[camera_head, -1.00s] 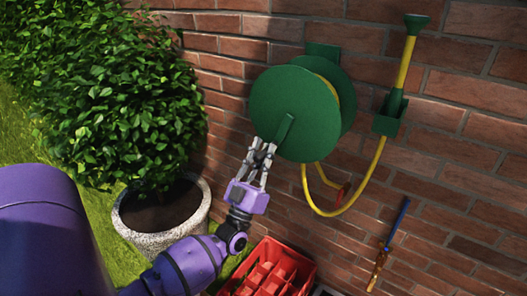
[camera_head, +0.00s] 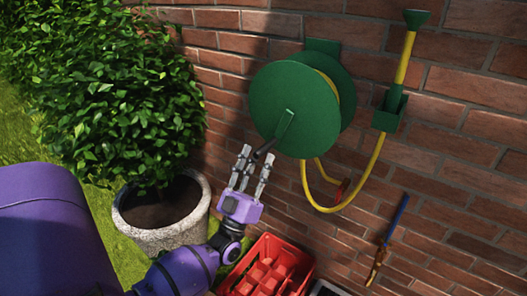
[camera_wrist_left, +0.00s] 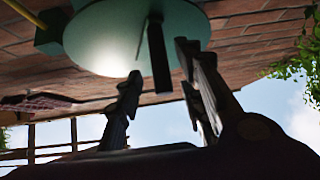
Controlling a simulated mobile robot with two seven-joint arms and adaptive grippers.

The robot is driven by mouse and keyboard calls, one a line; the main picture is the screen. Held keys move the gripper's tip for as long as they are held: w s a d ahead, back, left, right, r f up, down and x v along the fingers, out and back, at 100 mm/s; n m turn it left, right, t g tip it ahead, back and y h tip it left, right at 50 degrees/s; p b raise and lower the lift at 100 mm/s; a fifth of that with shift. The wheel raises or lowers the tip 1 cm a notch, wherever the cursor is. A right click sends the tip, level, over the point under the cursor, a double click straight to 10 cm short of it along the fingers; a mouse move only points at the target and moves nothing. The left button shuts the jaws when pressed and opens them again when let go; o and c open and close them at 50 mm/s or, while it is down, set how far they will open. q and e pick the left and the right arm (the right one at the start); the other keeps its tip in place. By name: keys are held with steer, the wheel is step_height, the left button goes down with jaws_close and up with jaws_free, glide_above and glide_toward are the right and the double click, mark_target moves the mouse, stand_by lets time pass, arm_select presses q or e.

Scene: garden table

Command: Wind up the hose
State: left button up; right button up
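The green hose reel (camera_head: 300,105) is mounted on the brick wall, with yellow hose (camera_head: 350,200) hanging from it in a loop and rising to a green holder (camera_head: 388,112). A green crank arm (camera_head: 285,125) on the reel's face ends in a dark handle (camera_head: 262,149) that points down and left. My left gripper (camera_head: 252,158) is just below and left of the handle, its fingers spread. In the left wrist view the dark handle (camera_wrist_left: 159,58) hangs near the open fingertips, between them in the picture; I see no grip on it. My right gripper is not in view.
A stone planter (camera_head: 165,232) and a leafy bush (camera_head: 115,90) stand at the left. A red crate (camera_head: 265,268) is on the ground below the gripper. A green-and-yellow wand (camera_head: 405,60) stands in the holder. A blue-handled tool (camera_head: 397,220) is by the wall at the right.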

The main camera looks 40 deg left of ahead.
arm_select(q)
steer(key=s+d, duration=0.2)
steer(key=s, duration=0.9)
steer(key=shift+c, duration=0.5)
